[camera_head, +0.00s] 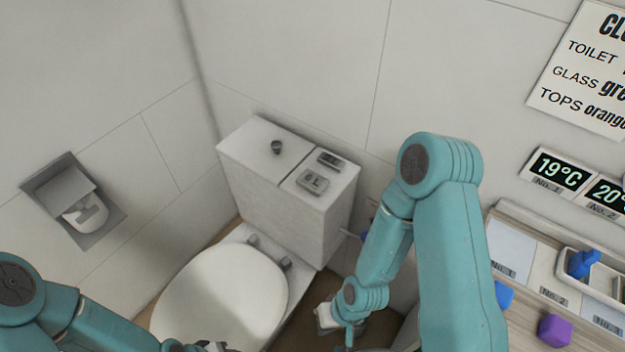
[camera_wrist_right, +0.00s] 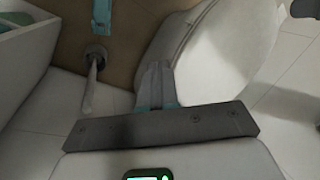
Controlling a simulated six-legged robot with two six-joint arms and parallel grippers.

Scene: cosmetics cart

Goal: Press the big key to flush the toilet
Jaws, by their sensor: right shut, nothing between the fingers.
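The white toilet has a tank (camera_head: 285,215) against the wall and a closed lid (camera_head: 225,295). The nearer key (camera_head: 312,181) looks larger and bears a marking like "L"; the farther key (camera_head: 329,159) is smaller and darker. My right gripper shows in the right wrist view (camera_wrist_right: 156,82), shut and empty, pointing down beside a large white rounded surface.
A paper holder (camera_head: 75,200) is set in the left wall. A wooden counter (camera_head: 510,270) with a tray, a purple block (camera_head: 555,330) and blue pieces stands at right. Temperature displays (camera_head: 556,171) and a sign (camera_head: 590,70) hang above. The space over the tank top is clear.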

